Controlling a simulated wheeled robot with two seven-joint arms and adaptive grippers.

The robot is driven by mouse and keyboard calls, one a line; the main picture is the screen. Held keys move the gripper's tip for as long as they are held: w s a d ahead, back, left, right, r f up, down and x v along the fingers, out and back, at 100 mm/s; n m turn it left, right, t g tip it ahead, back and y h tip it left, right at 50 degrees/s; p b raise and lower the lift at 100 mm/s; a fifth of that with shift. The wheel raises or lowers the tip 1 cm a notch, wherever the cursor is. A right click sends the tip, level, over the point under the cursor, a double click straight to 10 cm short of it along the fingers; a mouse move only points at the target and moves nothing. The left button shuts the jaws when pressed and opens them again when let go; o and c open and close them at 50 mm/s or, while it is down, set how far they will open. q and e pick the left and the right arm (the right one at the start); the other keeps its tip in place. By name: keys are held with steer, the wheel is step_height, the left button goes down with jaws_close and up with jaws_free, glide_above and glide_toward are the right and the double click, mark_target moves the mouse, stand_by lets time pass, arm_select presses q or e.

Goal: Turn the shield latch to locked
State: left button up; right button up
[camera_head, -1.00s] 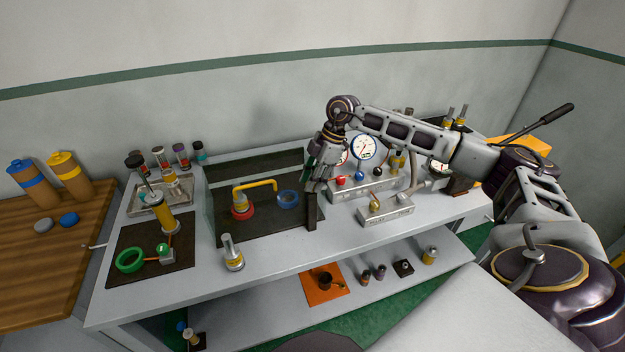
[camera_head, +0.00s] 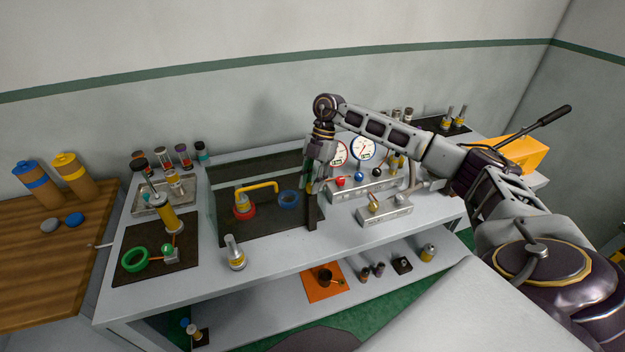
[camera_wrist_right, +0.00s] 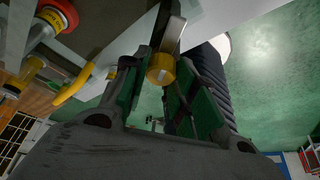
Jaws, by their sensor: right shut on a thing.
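The shield (camera_head: 262,235) is a clear panel in front of a dark bay on the bench, with a dark upright post (camera_head: 311,214) at its right end. My right gripper (camera_head: 309,186) is at the top of this post. In the right wrist view, a yellow rounded knob, apparently the latch (camera_wrist_right: 161,68), sits between the green-padded fingers of my right gripper (camera_wrist_right: 158,88), which is shut on it. The head view hides the latch behind the gripper, and I cannot tell its turn angle. My left gripper is not in view.
Inside the bay are a yellow bent pipe on a red base (camera_head: 244,205) and a blue ring (camera_head: 289,199). Gauges (camera_head: 362,147) and a knob block (camera_head: 368,186) stand close right of the gripper. A silver-yellow fitting (camera_head: 235,253) stands in front of the shield.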

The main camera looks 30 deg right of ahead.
steer(key=n+g, duration=0.1)
steer(key=n, duration=0.1)
steer(key=n+h, duration=0.1)
steer(key=n, duration=0.2)
steer(key=shift+w+a+r+g, duration=0.1)
steer(key=shift+w+g, duration=0.05)
steer(key=shift+g, duration=0.25)
steer(key=n+h, duration=0.1)
steer(key=n, duration=0.1)
steer(key=n+h+b, duration=0.1)
steer(key=n, duration=0.2)
steer(key=shift+n+g, duration=0.3)
steer(key=o, duration=1)
steer(key=shift+v, duration=5.9)
steer(key=shift+w+a, duration=0.15)
